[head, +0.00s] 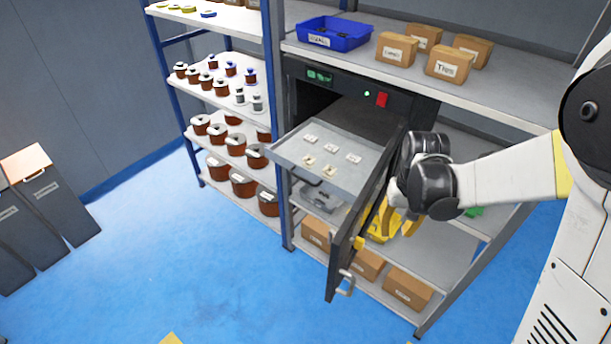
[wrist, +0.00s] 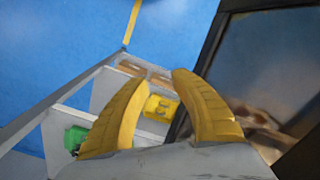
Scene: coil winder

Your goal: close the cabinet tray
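The cabinet tray (head: 347,178) is a flat grey tray, pulled out from the front of the dark cabinet (head: 405,105). Several small pale parts lie on it. The cabinet door (head: 346,238) stands swung open, to the right of the tray, with a metal handle (head: 346,284) low on its outer side. My gripper (head: 404,218) is on the right of the door, the side away from the tray. In the wrist view its yellow fingers (wrist: 162,82) are spread apart with nothing held. A dark panel, apparently the door (wrist: 225,50), rises close by the right finger; contact cannot be told.
A blue bin (head: 335,34) and several cardboard boxes (head: 446,65) stand on the shelf above. Spools (head: 243,182) fill the left rack. A yellow case (head: 378,232) lies on a lower shelf by my gripper. The blue floor (head: 190,270) in front is clear.

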